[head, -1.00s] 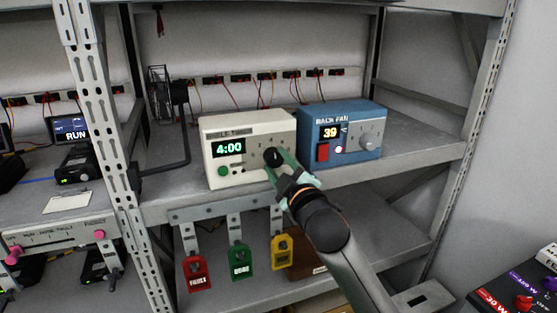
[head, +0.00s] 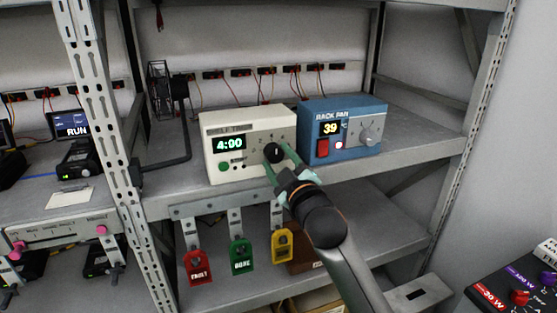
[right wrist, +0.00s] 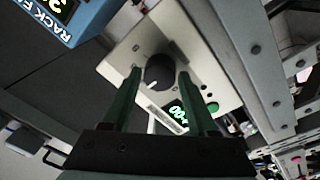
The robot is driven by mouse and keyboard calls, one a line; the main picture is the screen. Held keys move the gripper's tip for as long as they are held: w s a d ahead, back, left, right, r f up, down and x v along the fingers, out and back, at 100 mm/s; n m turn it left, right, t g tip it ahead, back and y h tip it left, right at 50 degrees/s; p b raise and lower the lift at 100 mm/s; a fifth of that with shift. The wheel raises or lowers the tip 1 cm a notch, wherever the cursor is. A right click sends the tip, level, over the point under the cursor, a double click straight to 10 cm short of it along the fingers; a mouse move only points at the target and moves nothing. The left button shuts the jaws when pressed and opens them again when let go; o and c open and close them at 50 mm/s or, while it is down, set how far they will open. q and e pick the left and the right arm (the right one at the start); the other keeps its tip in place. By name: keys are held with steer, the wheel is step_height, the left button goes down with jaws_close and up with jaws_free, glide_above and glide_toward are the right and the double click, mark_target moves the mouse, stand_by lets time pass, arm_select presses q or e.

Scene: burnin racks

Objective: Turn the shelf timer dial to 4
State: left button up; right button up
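The shelf timer (head: 215,172) is a cream box on the shelf, and its green display (head: 229,143) reads 4:00. Its black dial (head: 273,152) is on the right of its front. It also shows in the right wrist view (right wrist: 160,70) with a white pointer mark. My right gripper (head: 279,158) has one green finger on each side of the dial. In the right wrist view, thin gaps show between the dial and the fingertips of my right gripper (right wrist: 160,74), which looks open around it. My left gripper is not in view.
The blue rack fan box (head: 342,146), reading 39, stands close to the timer's right. Red, green and yellow tags (head: 239,256) hang below the shelf edge. A metal rack post (head: 105,150) stands to the left. The shelf right of the fan is clear.

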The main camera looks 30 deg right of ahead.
steer(key=shift+o, duration=1.4)
steer(key=shift+s+a+f, duration=0.1)
steer(key=shift+s+a, duration=0.05)
steer(key=shift+s, duration=0.45)
steer(key=r+p+v, duration=0.1)
steer(key=p+v, duration=0.3)
steer(key=v, duration=0.7)
steer(key=shift+s+f, duration=0.15)
steer(key=shift+f, duration=0.25)
